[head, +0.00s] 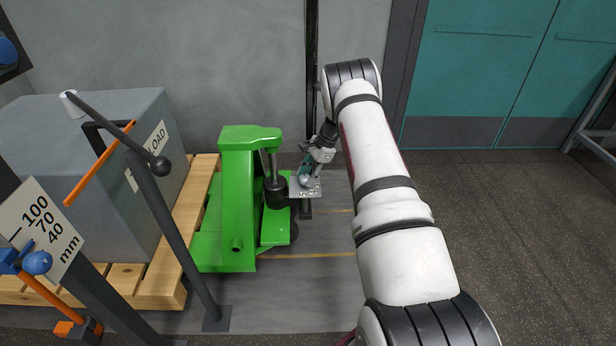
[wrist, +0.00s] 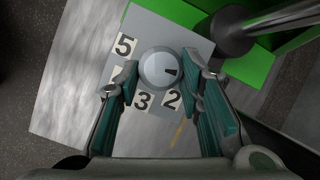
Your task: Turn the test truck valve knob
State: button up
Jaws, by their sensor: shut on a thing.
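The valve knob (wrist: 158,66) is a round grey dial with a black mark on its right side, pointing right and slightly down in the wrist view. It sits on a light grey plate (wrist: 185,35) with number labels; 5, 3 and 2 are readable, and another at the left is partly covered by a finger. The plate (head: 308,191) is fixed beside the green test truck (head: 237,190). My gripper (wrist: 163,82) is shut on the knob, one teal-padded finger on each side. In the head view my gripper (head: 308,172) is over the plate, hiding part of the knob.
A grey load block (head: 95,150) on a wooden pallet (head: 170,262) stands left of the truck. A dark cylinder (wrist: 232,32) is close to the plate. A dark post (head: 312,70) rises behind my gripper. A height gauge sign (head: 42,225) stands front left. Floor at right (head: 530,240) is clear.

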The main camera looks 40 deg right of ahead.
dwell(0.3)
jog(key=o, duration=1.2)
jog(key=shift+c, duration=0.2)
jog(key=v, duration=1.2)
jog(key=shift+s, duration=0.15)
